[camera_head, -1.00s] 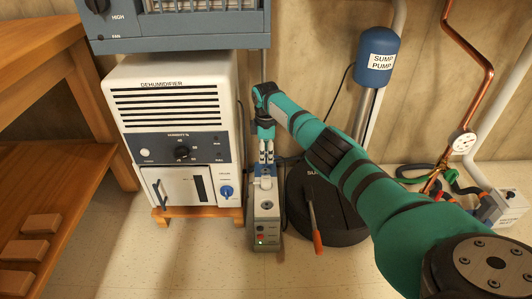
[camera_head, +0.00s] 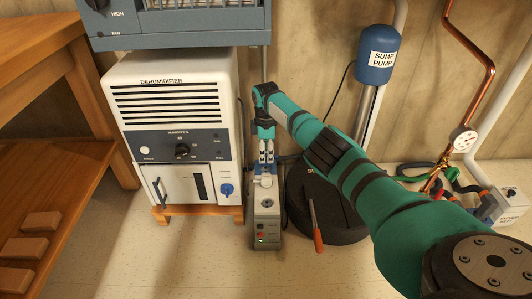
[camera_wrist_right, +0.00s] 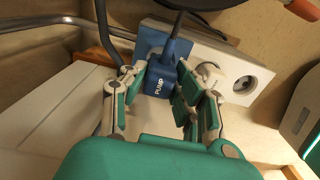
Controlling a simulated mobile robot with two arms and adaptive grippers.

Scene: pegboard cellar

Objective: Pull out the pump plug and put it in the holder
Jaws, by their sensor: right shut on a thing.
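The pump plug (camera_wrist_right: 162,80) is a blue block marked PUMP with a dark cord, in the right wrist view. My right gripper (camera_wrist_right: 165,84) is shut on it, one finger on each side. The plug is at the blue end (camera_wrist_right: 152,40) of the grey outlet strip (camera_wrist_right: 215,58); I cannot tell if its pins are still in. In the head view my right gripper (camera_head: 266,165) points down at the far end of the strip (camera_head: 266,226), and its fingers mostly hide the plug. I cannot make out the holder. My left gripper is not in view.
The dehumidifier (camera_head: 180,120) stands close left of the strip. The dark round sump lid (camera_head: 330,225), with an orange-handled screwdriver (camera_head: 317,238), is close on the right. A blue sump pump (camera_head: 377,55) stands behind. The floor in front is clear.

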